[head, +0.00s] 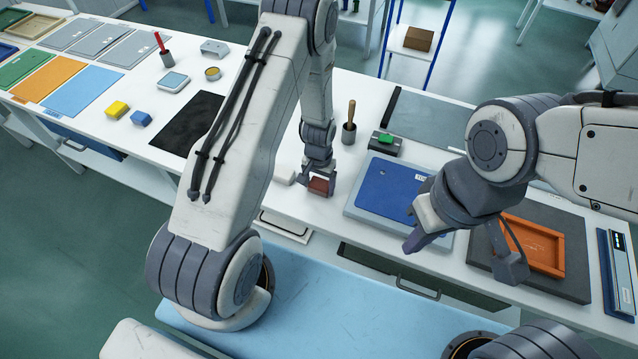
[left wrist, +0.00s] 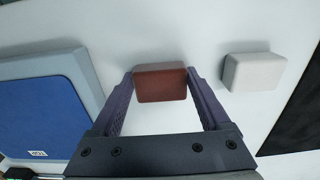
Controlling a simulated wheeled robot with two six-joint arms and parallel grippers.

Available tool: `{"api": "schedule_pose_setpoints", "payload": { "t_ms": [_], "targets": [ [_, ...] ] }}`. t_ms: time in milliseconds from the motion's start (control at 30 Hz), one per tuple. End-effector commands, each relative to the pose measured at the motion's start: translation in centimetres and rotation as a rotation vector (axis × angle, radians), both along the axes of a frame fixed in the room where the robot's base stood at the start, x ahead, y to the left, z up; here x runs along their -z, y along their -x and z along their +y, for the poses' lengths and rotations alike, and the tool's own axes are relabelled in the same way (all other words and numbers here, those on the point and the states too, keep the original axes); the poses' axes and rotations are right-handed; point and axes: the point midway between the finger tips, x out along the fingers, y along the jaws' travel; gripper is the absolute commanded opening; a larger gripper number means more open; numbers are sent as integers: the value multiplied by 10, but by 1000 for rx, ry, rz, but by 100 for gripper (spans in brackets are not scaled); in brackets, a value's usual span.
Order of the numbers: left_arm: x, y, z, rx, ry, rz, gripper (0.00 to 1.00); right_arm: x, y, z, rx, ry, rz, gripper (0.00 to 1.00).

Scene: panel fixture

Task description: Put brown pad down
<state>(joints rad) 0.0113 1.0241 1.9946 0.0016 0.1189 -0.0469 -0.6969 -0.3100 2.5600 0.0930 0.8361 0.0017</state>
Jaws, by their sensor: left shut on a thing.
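The brown pad (head: 319,186) is a small reddish-brown block at the middle of the white table. My left gripper (head: 318,178) reaches down over it, shut on it. In the left wrist view the brown pad (left wrist: 161,83) sits between the two fingers of my left gripper (left wrist: 163,95). The pad is close above or on the table; I cannot tell which. My right gripper (head: 462,243) hangs over the right part of the table with its fingers spread, open and empty.
A white block (head: 286,175) lies left of the brown pad, apart from it. A grey panel with a blue sheet (head: 386,188) lies to the right. An orange tray (head: 530,246) sits on a dark mat further right. A black mat (head: 188,124) lies left.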

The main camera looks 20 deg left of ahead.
Motion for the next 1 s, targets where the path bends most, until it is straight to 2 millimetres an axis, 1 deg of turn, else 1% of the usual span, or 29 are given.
{"api": "schedule_pose_setpoints", "payload": {
  "t_ms": [100, 133, 167, 200, 400, 500, 567, 667, 1000],
  "targets": [
    [4, 0, 0, 0, 0, 0, 19, 4, 0, 0, 0, 0, 0, 0],
    [4, 0, 0, 0, 0, 0, 84, 3, 0, 0, 0, 0, 0, 0],
    [3, 0, 0, 0, 0, 0, 95, 3, 0, 0, 0, 0, 0, 0],
    [3, 0, 0, 0, 0, 0, 100, 2, 0, 0, 0, 0, 0, 0],
    [2, 0, 0, 0, 0, 1, 100, 2, 0, 0, 0, 0, 0, 0],
    [-3, 0, 0, 0, 0, 0, 100, -2, 0, 0, 0, 0, 0, 0],
    [-5, -1, 0, 0, 0, -1, 100, 2, 0, 0, 0, 0, 0, 0],
    [-19, -1, 0, 0, 0, -4, 100, 6, 0, 0, 0, 0, 0, 0],
    [-86, -1, 0, 0, 0, -5, 100, 21, 0, 0, -1, 0, 0, 0]
  ]
}}
